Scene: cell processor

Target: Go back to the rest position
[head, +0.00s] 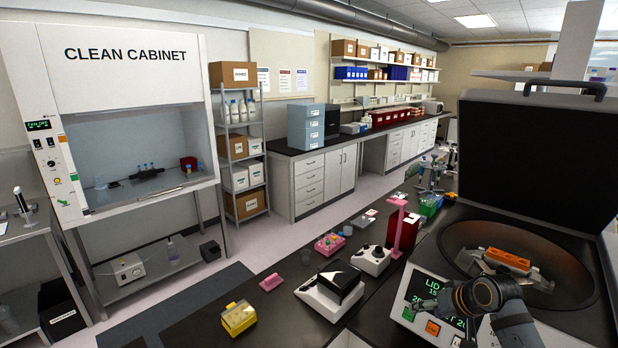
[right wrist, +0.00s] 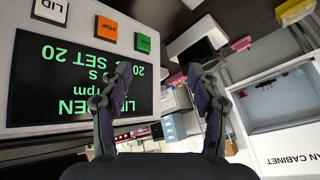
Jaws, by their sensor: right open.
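My right gripper (right wrist: 160,72) is open and empty in the right wrist view, its two dark fingers spread apart. In the head view my right arm shows at the lower right, in front of the centrifuge's control panel (head: 420,297), and covers part of it. The panel, with its green-lettered screen, also fills the left of the right wrist view (right wrist: 82,75). I cannot tell whether the gripper touches it. My left gripper is not in view.
The centrifuge lid (head: 545,160) stands open over a bowl holding an orange rotor part (head: 508,260). The bench carries a yellow rack (head: 239,318), a black-and-white device (head: 330,290) and a pink stand (head: 402,228). The clean cabinet (head: 125,55) stands at the left, with open floor beyond the bench.

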